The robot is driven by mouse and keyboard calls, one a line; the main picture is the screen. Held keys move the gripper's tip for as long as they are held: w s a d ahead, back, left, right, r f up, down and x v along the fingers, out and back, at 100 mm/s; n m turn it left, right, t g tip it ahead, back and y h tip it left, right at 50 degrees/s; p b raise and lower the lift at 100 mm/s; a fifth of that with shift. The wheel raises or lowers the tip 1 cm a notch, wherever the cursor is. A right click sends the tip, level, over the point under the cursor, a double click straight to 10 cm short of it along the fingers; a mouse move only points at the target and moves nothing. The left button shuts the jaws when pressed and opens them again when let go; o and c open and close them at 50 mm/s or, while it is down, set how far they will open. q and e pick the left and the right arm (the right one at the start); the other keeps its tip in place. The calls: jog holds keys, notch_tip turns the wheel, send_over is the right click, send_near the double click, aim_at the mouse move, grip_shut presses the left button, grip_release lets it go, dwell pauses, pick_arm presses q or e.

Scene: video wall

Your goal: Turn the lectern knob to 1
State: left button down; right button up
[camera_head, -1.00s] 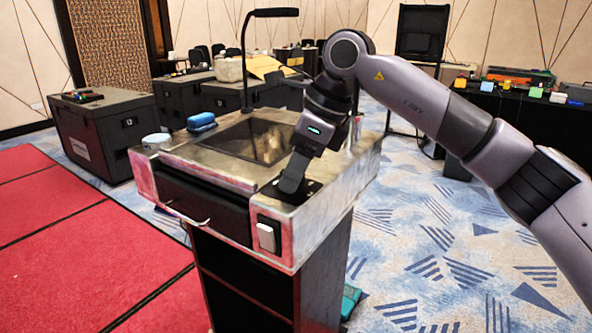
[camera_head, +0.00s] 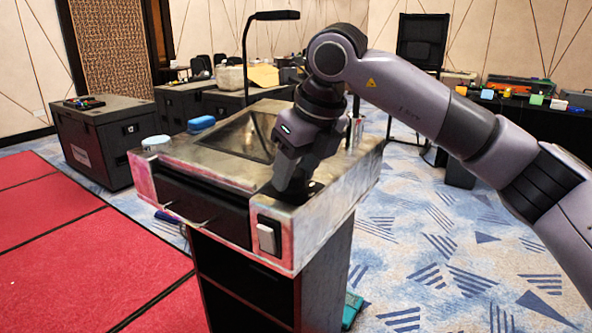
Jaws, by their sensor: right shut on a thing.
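The lectern (camera_head: 330,200) stands in the middle, with a worn metal top and a dark inset panel (camera_head: 236,138). My right gripper (camera_head: 289,190) points down at the front right part of the lectern top, over a dark plate (camera_head: 312,190). It is shut on the knob there; the fingers and wrist hide the knob itself, so its pointer and numbers cannot be read. My left gripper is not in view.
A blue case (camera_head: 201,124) and a pale round item (camera_head: 156,142) lie on the lectern's left edge. A gooseneck lamp (camera_head: 246,60) rises at its back. Black cases (camera_head: 100,140) stand at left.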

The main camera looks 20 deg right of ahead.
aim_at(308, 197)
dwell(0.4)
jog(key=o, duration=0.9)
jog(key=shift+c, duration=0.2)
jog(key=shift+o, duration=0.8)
jog(key=shift+r, duration=0.1)
jog(key=v, duration=0.7)
